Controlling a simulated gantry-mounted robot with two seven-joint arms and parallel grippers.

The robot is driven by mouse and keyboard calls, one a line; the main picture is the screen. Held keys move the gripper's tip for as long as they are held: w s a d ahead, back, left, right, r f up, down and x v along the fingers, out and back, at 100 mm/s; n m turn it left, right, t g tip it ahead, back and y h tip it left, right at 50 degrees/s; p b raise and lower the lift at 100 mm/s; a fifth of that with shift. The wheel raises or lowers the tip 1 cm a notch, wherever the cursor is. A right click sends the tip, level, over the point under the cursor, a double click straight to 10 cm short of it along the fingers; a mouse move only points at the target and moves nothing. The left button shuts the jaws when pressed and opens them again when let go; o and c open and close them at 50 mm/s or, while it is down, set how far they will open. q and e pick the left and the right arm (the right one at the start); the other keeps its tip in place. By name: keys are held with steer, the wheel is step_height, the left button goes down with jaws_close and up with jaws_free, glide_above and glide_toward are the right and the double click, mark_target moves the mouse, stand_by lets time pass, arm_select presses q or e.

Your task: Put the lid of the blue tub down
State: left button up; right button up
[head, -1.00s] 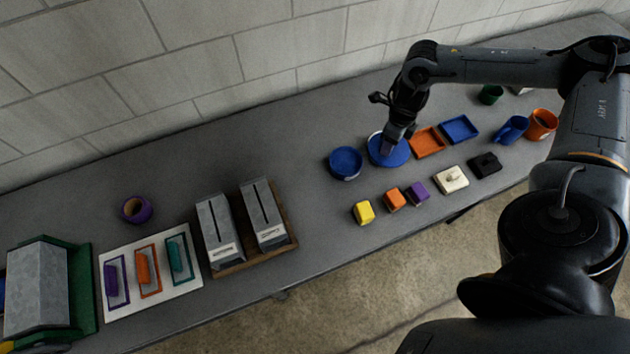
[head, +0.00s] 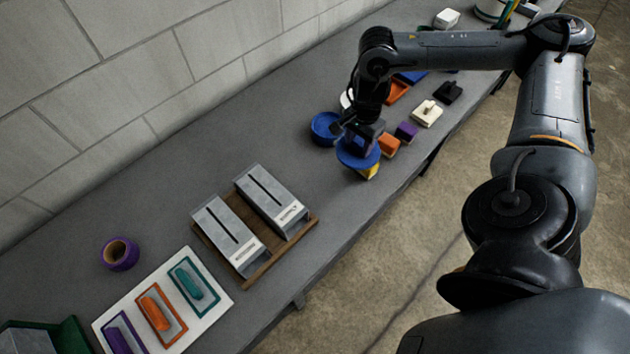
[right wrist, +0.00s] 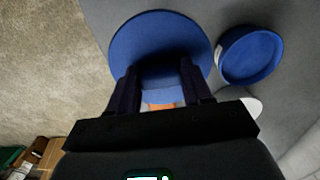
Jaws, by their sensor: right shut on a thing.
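The lid (head: 352,158) is a blue round disc. My right gripper (head: 362,138) is shut on it, and the lid appears held above the bench, partly covering the yellow block in the head view. In the right wrist view the lid (right wrist: 160,35) lies across my fingertips (right wrist: 160,85). A blue round tub (head: 323,125) stands just left of the lid and apart from it. It also shows in the right wrist view (right wrist: 250,55), with a small white label on its side. My left gripper is not in view.
A yellow block (head: 370,173), an orange block (head: 389,144) and a purple block (head: 407,130) stand close to the lid. A white round thing (head: 346,98) is partly hidden behind my wrist. Grey boxes on a wooden tray (head: 277,249) stand front left. Bare bench lies between tray and tub.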

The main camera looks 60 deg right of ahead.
steer(key=w+a+f, duration=0.2)
steer(key=w, duration=0.1)
steer(key=w+a+f, duration=0.2)
steer(key=w, duration=0.1)
steer(key=w+a+f, duration=0.3)
steer(key=shift+w+p, duration=0.1)
steer(key=shift+p, duration=0.3)
steer(key=shift+f, duration=1.9)
steer(key=shift+c, duration=0.7)
steer(key=shift+f, duration=0.2)
jaws_close()
steer(key=o, duration=1.1)
jaws_free()
steer(key=shift+o, duration=0.2)
